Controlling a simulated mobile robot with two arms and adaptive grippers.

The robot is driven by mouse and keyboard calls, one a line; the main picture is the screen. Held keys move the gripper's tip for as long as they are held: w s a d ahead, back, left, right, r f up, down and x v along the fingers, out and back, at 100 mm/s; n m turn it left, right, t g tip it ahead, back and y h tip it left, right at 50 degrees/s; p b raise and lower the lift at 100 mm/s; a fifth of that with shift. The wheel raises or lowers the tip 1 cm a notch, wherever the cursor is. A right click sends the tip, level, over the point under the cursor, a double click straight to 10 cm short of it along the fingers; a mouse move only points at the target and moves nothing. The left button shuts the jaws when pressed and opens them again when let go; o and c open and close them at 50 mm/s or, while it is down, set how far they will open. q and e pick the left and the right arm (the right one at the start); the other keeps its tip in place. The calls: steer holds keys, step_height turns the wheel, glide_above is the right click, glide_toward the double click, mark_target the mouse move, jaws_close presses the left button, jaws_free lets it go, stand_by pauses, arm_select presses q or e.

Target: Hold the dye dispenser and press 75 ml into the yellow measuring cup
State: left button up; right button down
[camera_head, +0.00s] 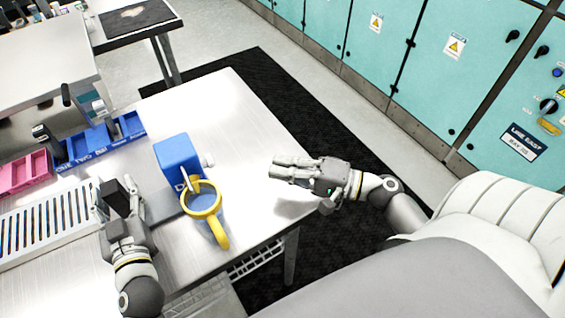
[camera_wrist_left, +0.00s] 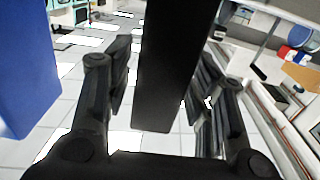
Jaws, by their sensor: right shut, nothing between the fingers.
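The blue dispenser block (camera_head: 178,156), with partly hidden lettering on its front, stands on the steel table. The yellow measuring cup (camera_head: 187,212) is just in front of it, its handle toward me. The cup's inside looks bluish grey; I cannot read a level. My left gripper (camera_head: 118,202) is left of the cup, with its fingers apart around a black block (camera_head: 115,198). The left wrist view shows this block (camera_wrist_left: 168,70) between the fingers, with a gap at its left side. My right gripper (camera_head: 280,170) is shut and empty, right of the dispenser and cup.
A blue tray (camera_head: 128,128) with labelled slots and a pink tray (camera_head: 18,174) lie at the back left. A slotted rack (camera_head: 40,222) is at the left. Teal cabinets stand beyond.

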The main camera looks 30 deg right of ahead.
stand_by(0.3)
arm_select(q)
steer(key=shift+s+f, duration=0.1)
steer(key=shift+s, duration=0.55)
arm_select(e)
steer(key=shift+f, duration=0.25)
arm_select(q)
steer(key=shift+s+a+b, duration=0.15)
steer(key=shift+s+b, duration=0.9)
steer(key=shift+s, duration=1.3)
arm_select(e)
steer(key=shift+f, duration=0.8)
arm_select(q)
steer(key=shift+s+b, duration=0.45)
steer(key=shift+s, duration=0.55)
arm_select(e)
steer(key=shift+f, duration=0.45)
arm_select(q)
steer(key=shift+s+a, duration=0.1)
steer(key=shift+s, duration=0.4)
arm_select(e)
steer(key=shift+f, duration=0.15)
